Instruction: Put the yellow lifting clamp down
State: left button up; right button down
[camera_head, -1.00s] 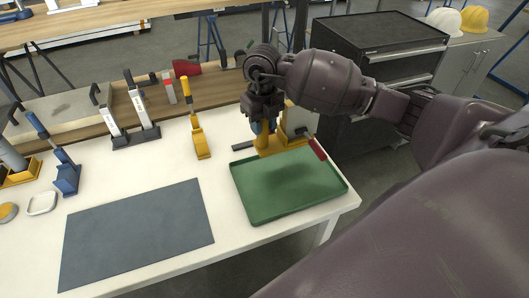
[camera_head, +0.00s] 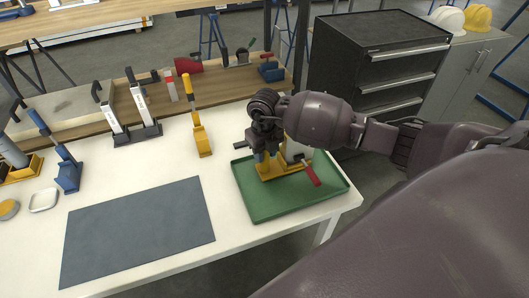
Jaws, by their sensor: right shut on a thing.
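The yellow lifting clamp (camera_head: 287,169) has a yellow base, a grey block and a red handle (camera_head: 313,175) pointing toward the front right. My right gripper (camera_head: 262,152) is shut on it at its left side and partly hides it. The clamp is upright, at the back half of the green tray (camera_head: 262,208). Its base looks at or very near the tray floor; I cannot tell whether it touches. My left gripper is not in view.
A grey mat (camera_head: 138,232) lies left of the tray. A yellow-handled tool (camera_head: 202,140) and a blue tool (camera_head: 67,175) stand farther left. A black drawer cabinet (camera_head: 377,75) stands behind right. The tray's front half is clear.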

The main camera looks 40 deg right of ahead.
jog(key=shift+f, duration=0.2)
jog(key=c, duration=0.8)
grip_release()
notch_tip(320, 180, up, 12)
jog(key=shift+r, duration=0.1)
jog(key=shift+s, duration=0.1)
dwell(0.4)
